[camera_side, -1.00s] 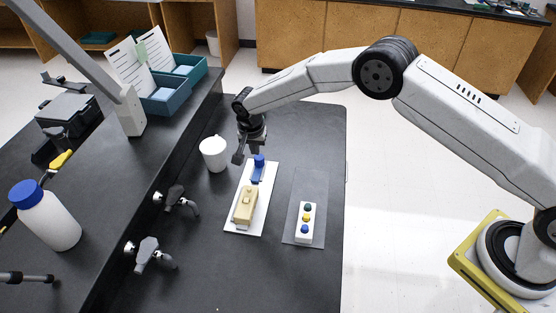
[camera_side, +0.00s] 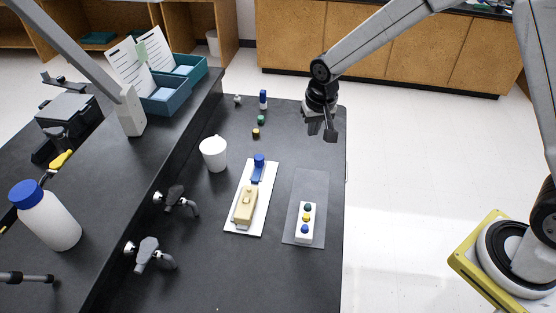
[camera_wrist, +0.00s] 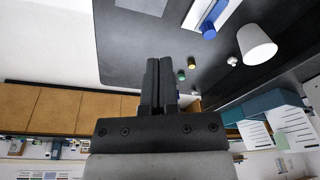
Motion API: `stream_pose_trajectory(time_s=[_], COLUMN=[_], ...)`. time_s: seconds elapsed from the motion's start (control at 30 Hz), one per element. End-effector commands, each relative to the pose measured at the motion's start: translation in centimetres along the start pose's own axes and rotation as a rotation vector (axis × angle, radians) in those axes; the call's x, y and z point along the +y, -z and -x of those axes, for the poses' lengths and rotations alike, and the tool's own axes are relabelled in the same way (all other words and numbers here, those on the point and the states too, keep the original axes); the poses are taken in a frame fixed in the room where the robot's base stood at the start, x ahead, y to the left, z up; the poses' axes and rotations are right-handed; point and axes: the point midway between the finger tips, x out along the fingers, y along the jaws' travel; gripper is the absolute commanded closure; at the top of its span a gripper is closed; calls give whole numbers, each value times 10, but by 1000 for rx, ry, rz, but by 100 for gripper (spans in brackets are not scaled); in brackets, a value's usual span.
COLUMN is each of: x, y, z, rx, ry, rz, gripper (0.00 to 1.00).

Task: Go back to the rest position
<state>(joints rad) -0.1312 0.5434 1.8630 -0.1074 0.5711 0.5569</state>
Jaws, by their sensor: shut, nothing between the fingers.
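My gripper (camera_side: 330,131) hangs above the back right corner of the black bench in the side view, clear of everything on it. In the wrist view its two fingers (camera_wrist: 159,85) are together, with nothing between them. A white board (camera_side: 240,227) on the bench carries a tan block (camera_side: 245,206) and a blue piece with a round knob (camera_side: 258,169). To its right, a white block (camera_side: 305,231) with green, yellow and blue buttons rests on a grey mat (camera_side: 310,181).
A white cup (camera_side: 213,153) stands left of the board. Small blue-and-white (camera_side: 263,99), green (camera_side: 261,120) and brown (camera_side: 256,133) pieces stand at the back. Taps (camera_side: 148,254) jut out at left. A blue-capped bottle (camera_side: 48,222) stands on the raised ledge.

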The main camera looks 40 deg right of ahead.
Motion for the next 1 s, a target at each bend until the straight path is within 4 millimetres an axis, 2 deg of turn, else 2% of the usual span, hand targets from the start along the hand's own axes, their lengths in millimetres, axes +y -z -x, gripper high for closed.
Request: stream_pose_trajectory(time_s=[0.03,0.3,0.63,0.8,1.0], x=[9,52,96,107,109], y=[-8,-58,-126,-145,-150], z=[8,35,54,56,56], rx=[4,18,44,51,53], ry=[6,28,43,45,45], rz=[19,147,287,327,337], gripper=[100,100,100,100,100])
